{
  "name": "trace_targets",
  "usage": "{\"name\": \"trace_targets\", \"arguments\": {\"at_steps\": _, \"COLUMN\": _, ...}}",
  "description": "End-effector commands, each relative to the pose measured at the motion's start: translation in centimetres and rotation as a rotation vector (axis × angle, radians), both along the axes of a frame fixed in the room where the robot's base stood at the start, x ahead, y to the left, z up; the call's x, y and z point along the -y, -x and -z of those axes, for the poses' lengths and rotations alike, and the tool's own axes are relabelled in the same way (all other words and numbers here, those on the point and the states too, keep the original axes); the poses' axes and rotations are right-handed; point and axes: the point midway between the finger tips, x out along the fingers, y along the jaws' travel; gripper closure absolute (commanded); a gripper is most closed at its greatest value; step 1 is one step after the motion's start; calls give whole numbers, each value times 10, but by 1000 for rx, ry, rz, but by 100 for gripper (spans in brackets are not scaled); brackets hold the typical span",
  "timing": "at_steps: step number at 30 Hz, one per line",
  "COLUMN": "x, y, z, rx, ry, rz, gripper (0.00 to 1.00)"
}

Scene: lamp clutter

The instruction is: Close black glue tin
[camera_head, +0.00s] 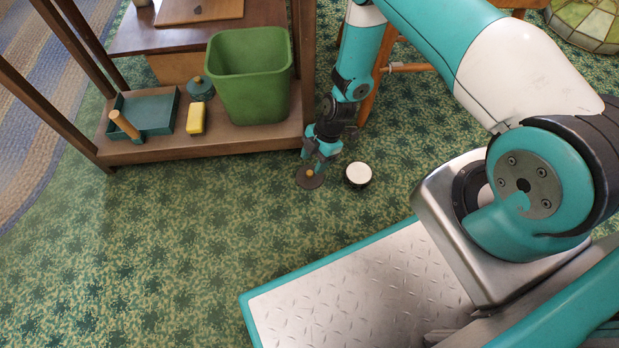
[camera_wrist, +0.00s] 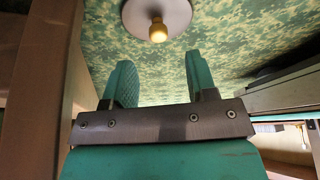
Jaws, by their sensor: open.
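The black glue tin (camera_head: 358,174) stands upright on the green carpet, with a round white top surface and a dark side. A flat dark round lid (camera_head: 310,177) with a small wooden knob lies just left of it, apart from the tin. The lid also shows in the wrist view (camera_wrist: 180,15), its knob (camera_wrist: 158,31) facing my gripper. My gripper (camera_head: 316,164) is low over the lid. In the wrist view its two teal fingers (camera_wrist: 158,65) are apart and empty, with the knob beyond the fingertips. The tin is not seen in the wrist view.
A wooden shelf unit (camera_head: 215,138) stands left of my gripper, holding a green bin (camera_head: 250,80), a yellow block (camera_head: 196,118), a teal tray (camera_head: 150,112) and a teal lidded pot (camera_head: 200,88). A wooden leg (camera_head: 372,95) stands behind my arm. Carpet in front is clear.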

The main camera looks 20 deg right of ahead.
Motion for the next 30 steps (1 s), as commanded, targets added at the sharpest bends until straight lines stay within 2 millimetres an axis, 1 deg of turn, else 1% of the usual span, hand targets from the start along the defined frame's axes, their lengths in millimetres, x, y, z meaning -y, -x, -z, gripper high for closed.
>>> {"name": "trace_targets", "arguments": {"at_steps": 8, "x": -7, "y": 1, "z": 37, "rx": -1, "ry": 0, "rz": -3, "gripper": 48}}
{"name": "trace_targets", "arguments": {"at_steps": 10, "x": -11, "y": 2, "z": 46, "rx": -1, "ry": 0, "rz": -4, "gripper": 48}}
{"name": "trace_targets", "arguments": {"at_steps": 13, "x": -14, "y": 3, "z": 50, "rx": 0, "ry": 0, "rz": -3, "gripper": 48}}
{"name": "trace_targets", "arguments": {"at_steps": 19, "x": -14, "y": 3, "z": 48, "rx": 0, "ry": 0, "rz": -2, "gripper": 48}}
{"name": "trace_targets", "arguments": {"at_steps": 20, "x": -14, "y": 3, "z": 48, "rx": 0, "ry": 0, "rz": -2, "gripper": 55}}
{"name": "trace_targets", "arguments": {"at_steps": 21, "x": -14, "y": 3, "z": 48, "rx": 0, "ry": 0, "rz": -2, "gripper": 64}}
{"name": "trace_targets", "arguments": {"at_steps": 23, "x": -14, "y": 3, "z": 48, "rx": 0, "ry": 0, "rz": -2, "gripper": 78}}
{"name": "trace_targets", "arguments": {"at_steps": 24, "x": -14, "y": 3, "z": 48, "rx": 0, "ry": 0, "rz": -2, "gripper": 87}}
{"name": "trace_targets", "arguments": {"at_steps": 26, "x": -14, "y": 3, "z": 48, "rx": 0, "ry": 0, "rz": -2, "gripper": 100}}
{"name": "trace_targets", "arguments": {"at_steps": 30, "x": -14, "y": 3, "z": 48, "rx": 0, "ry": 0, "rz": -2, "gripper": 100}}
